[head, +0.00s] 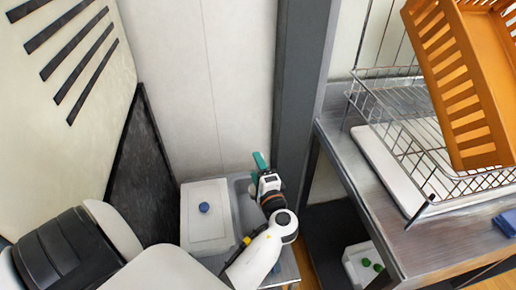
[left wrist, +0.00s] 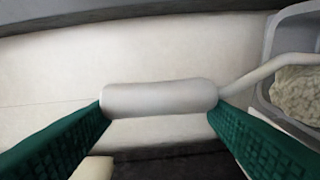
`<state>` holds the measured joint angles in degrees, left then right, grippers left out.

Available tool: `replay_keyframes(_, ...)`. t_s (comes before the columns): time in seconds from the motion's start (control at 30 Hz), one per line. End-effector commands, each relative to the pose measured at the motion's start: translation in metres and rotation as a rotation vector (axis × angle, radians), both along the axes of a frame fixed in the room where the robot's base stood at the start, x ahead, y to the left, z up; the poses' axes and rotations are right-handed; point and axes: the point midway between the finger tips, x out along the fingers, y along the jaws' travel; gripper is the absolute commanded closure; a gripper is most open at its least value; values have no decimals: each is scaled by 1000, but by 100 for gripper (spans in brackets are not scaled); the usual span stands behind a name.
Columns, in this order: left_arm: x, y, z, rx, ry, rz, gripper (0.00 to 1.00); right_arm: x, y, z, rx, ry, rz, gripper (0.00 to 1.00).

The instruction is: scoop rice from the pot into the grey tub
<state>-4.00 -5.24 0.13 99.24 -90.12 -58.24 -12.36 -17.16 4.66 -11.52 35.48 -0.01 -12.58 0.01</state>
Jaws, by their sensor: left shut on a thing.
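A thin pale shaft (left wrist: 252,75) runs from the handle to the right, into a grey container (left wrist: 288,40). A lumpy, pale, rice-like mass (left wrist: 297,92) lies there; I cannot tell whether it sits in a scoop's bowl or in the container. The scoop's end is not clear. No separate pot is clearly visible. My right gripper is out of view.
A grey post (head: 300,90) rises behind. On the right, a metal table (head: 440,245) carries a wire rack (head: 405,125) and an orange crate (head: 450,80).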

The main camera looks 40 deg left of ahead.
Motion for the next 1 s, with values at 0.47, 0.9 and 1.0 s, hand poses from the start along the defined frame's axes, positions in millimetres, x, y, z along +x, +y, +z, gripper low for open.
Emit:
replay_keyframes(0.47,15,17,5,-133,104,0,71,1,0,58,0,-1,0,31)
replay_keyframes(0.9,29,34,0,-266,210,0,71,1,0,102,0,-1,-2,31)
replay_keyframes(1.0,32,39,-2,-299,237,1,71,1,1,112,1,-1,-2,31)
